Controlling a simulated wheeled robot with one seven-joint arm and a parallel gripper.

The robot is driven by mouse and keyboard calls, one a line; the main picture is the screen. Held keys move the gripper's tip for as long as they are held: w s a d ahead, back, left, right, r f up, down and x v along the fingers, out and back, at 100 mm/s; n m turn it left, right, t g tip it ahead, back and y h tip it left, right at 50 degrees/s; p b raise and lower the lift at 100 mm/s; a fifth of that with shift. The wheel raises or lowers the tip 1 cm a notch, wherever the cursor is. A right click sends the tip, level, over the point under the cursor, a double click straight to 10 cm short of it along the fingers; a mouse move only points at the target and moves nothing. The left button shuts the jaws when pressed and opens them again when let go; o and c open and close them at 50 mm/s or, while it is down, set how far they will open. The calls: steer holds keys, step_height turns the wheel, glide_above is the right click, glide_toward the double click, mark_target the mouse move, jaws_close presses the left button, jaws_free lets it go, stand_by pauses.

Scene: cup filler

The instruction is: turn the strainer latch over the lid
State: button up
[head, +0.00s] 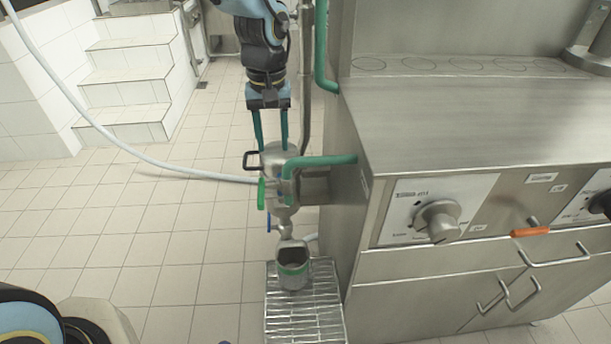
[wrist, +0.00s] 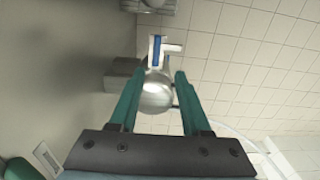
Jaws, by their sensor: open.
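The strainer (head: 279,160) is a metal vessel at the middle of the head view, beside the steel counter. A black loop (head: 251,160) sticks out to the left of its top; I cannot tell for sure that it is the latch. In the wrist view the rounded metal top, likely the lid (wrist: 156,94), shows between my fingers. My gripper (head: 272,147) points down from above, with its two green fingers apart and nothing held. Its fingertips (wrist: 159,76) are on either side of the lid in the wrist view; I cannot tell whether they touch it.
A green handle (head: 261,193) and a blue handle (head: 268,223) are below the strainer's top. A teal-covered pipe (head: 325,160) runs right to the counter (head: 460,120). A cup (head: 293,270) stands on a wire rack (head: 305,318). A white hose (head: 150,165) hangs left over open floor.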

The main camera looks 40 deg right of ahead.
mark_target(279, 181)
steer(key=f, duration=0.7)
steer(key=f+p, duration=0.1)
steer(key=f, duration=0.2)
steer(key=shift+s+d+f, duration=0.25)
steer(key=shift+d+f, duration=0.05)
steer(key=shift+f, duration=0.1)
steer(key=shift+c, duration=0.4)
jaws_close()
